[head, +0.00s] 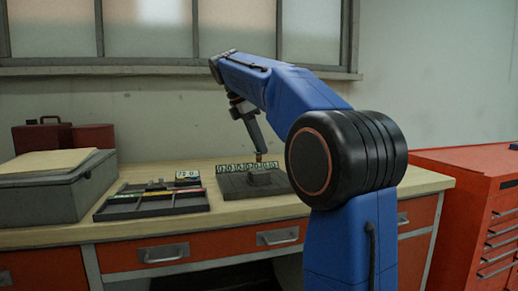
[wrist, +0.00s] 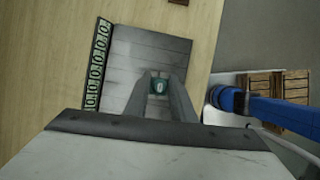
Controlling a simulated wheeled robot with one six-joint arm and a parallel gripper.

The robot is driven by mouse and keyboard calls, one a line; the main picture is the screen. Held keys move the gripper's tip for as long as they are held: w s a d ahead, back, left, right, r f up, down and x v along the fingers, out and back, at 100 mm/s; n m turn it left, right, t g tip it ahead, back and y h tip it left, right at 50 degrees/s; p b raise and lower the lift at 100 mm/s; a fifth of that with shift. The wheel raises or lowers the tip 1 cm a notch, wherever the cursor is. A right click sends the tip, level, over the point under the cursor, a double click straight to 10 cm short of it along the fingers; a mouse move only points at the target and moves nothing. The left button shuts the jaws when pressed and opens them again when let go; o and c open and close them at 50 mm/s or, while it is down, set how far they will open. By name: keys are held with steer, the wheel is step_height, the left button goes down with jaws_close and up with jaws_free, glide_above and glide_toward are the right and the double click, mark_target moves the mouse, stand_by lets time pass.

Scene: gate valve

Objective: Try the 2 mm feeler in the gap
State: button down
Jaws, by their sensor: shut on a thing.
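My gripper (wrist: 160,84) is shut on a small teal-green tagged piece (wrist: 160,87), probably a feeler; its mark is too small to read. In the head view my gripper (head: 258,156) points down just above a dark block (head: 259,178) on a grey plate (head: 232,188). In the wrist view the grey plate (wrist: 150,50) lies beyond the fingers. The gap itself does not show clearly, and I cannot tell whether the held piece touches the block.
A row of number tiles (head: 246,168) stands along the plate's back edge. A dark compartment tray (head: 135,208) with small parts and a number card (head: 187,174) is to the left. A grey case (head: 55,190) is further left. A red cabinet (head: 470,200) stands right of the bench.

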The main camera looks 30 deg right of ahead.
steer(key=shift+r, duration=1.7)
